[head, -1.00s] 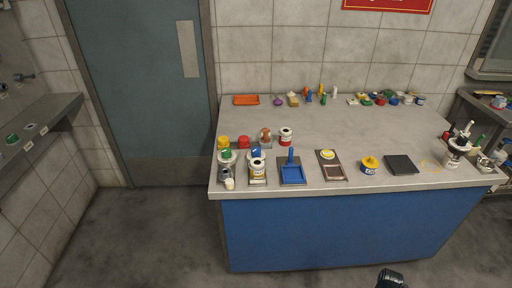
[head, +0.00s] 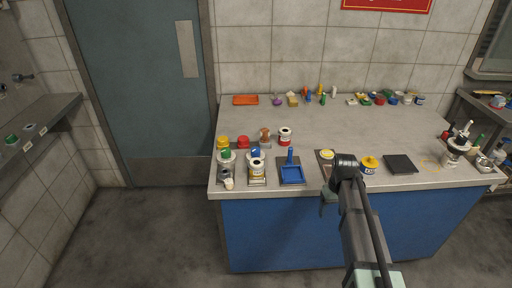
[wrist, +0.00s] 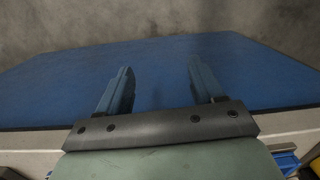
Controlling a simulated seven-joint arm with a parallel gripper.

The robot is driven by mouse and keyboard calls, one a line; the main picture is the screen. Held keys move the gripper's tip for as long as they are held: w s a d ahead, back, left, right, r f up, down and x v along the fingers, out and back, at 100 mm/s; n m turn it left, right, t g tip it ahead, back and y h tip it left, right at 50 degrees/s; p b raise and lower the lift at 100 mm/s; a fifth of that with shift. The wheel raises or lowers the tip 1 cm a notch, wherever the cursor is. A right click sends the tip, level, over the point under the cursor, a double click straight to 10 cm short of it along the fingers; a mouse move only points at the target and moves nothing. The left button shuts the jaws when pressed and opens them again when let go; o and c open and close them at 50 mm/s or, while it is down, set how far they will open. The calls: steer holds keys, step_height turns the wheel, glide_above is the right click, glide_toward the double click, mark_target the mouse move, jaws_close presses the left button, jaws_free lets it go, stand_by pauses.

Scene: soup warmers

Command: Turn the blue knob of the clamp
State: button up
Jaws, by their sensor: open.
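A small blue-topped thing (head: 256,153) stands at the left front of the table, behind a white-and-yellow can (head: 257,168). It is too small to tell whether it is the clamp's blue knob. A green-topped thing (head: 227,154) stands to its left. My gripper (head: 328,203) hangs in front of the table's front edge, right of these things and partly hidden by my arm. In the wrist view my gripper (wrist: 160,67) is open, with nothing between its two fingers, facing the blue table front (wrist: 160,90) and the floor. No clamp shows clearly there.
A blue tray with an upright handle (head: 292,174) lies left of my arm. A yellow-and-blue tin (head: 369,165) and a black flat pad (head: 400,164) lie to its right. Several small items line the back. The middle of the table (head: 340,125) is clear.

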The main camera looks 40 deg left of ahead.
steer(key=a+r+n, duration=0.2)
steer(key=a+r, duration=0.9)
steer(key=r, duration=0.1)
step_height(320, 180, up, 11)
steer(key=n, duration=0.4)
glide_above(255, 149)
steer(key=shift+t, duration=0.4)
step_height(255, 149, down, 13)
steer(key=shift+f, duration=0.2)
steer(key=shift+c, duration=0.2)
steer(key=c, duration=1)
steer(key=shift+m, duration=0.7)
